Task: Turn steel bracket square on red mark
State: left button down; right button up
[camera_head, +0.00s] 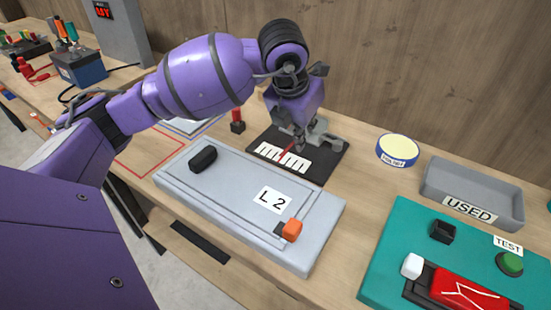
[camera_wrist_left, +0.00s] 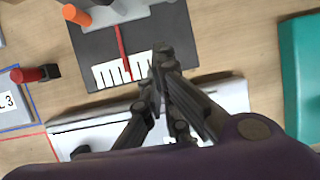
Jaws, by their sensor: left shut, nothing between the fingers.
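The grey steel bracket (camera_head: 325,135) sits on a black mat (camera_head: 326,170) near the back of the bench. It also shows at the top edge of the left wrist view (camera_wrist_left: 125,10), partly cut off. A thin red strip (camera_wrist_left: 123,50) runs from the bracket to a row of white bars (camera_wrist_left: 108,76) on the mat. My left gripper (camera_wrist_left: 161,50) is shut and empty, over the mat to the right of the strip in the wrist view. In the head view my left gripper (camera_head: 298,143) hides part of the bracket. My right gripper is in neither view.
A grey panel marked L 2 (camera_head: 235,190) lies in front of the mat. A grey USED tray (camera_head: 470,180), a round yellow-topped tin (camera_head: 398,149) and a teal board (camera_head: 400,240) stand to the right. A wooden wall rises behind.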

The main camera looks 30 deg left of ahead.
pick_arm(q)
jog(key=x, duration=0.9)
jog(key=shift+d+f, duration=0.15)
jog(key=shift+f, duration=0.2)
jog(key=w, duration=0.2)
jog(key=shift+w+d+r+p, duration=0.15)
jog(key=shift+w+r+p, duration=0.1)
jog(key=shift+r+p, duration=0.1)
jog(key=shift+w+f, duration=0.1)
jog(key=shift+w, duration=0.55)
jog(key=shift+w+d, duration=0.2)
jog(key=shift+w, duration=0.35)
jog(key=shift+s+a, duration=0.1)
